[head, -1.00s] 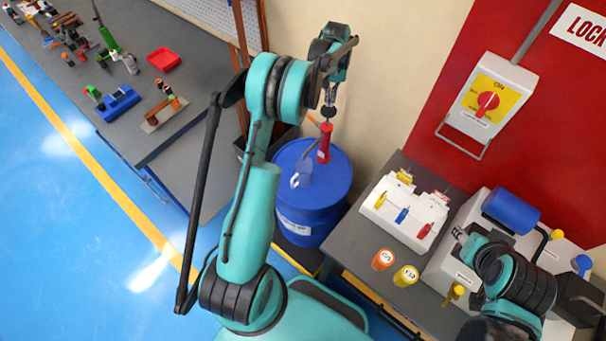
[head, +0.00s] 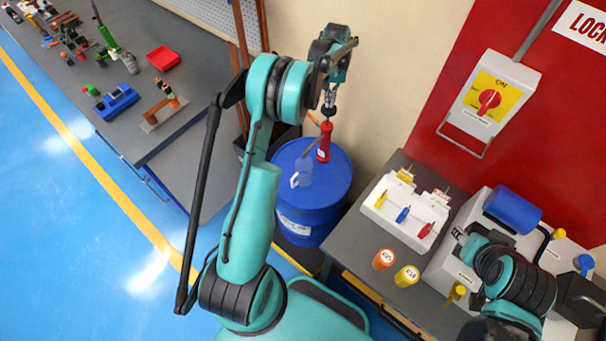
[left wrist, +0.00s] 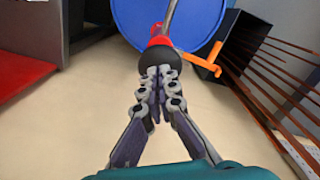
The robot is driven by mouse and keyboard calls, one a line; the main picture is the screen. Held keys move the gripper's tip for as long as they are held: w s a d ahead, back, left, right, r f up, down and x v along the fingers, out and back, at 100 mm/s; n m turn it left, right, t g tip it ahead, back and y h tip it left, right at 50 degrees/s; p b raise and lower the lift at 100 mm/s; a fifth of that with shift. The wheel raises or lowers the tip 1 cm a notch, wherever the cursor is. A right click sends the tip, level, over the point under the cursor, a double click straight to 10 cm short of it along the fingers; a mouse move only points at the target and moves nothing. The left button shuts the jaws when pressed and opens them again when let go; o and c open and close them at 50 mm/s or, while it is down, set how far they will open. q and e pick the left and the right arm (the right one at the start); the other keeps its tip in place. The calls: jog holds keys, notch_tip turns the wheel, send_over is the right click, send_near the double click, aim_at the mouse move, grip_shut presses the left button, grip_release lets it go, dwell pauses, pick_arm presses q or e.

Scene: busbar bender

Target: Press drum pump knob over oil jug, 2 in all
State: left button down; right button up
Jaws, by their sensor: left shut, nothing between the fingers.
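The blue drum (head: 318,207) stands on the floor by the wall, with a red drum pump (head: 324,143) upright on its top. The pump's black knob (head: 329,111) is at its upper end. A pale, see-through oil jug (head: 303,173) is on the drum lid, left of the pump. My left gripper (head: 330,94) is shut and empty, directly above the knob. In the left wrist view, its closed fingertips (left wrist: 159,75) meet or nearly meet the black knob (left wrist: 161,59); contact is hard to judge. The jug is not seen there. My right gripper is out of view.
An orange lever (head: 313,118) sticks out beside the pump. A grey workbench (head: 190,150) with tools stands at left. At right, a table (head: 352,247) holds a white rack (head: 405,213), two small cups and a machine. The wall is close behind the drum.

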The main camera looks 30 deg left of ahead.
aim_at(328, 112)
pick_arm(q)
jog(key=shift+f+b, duration=2)
jog(key=shift+f, duration=0.75)
jog(key=shift+f+b, duration=0.3)
jog(key=shift+f, duration=0.1)
jog(key=shift+r, duration=0.1)
jog(key=shift+r+p, duration=1.9)
jog(key=shift+r, duration=1.7)
jog(key=shift+f, duration=0.25)
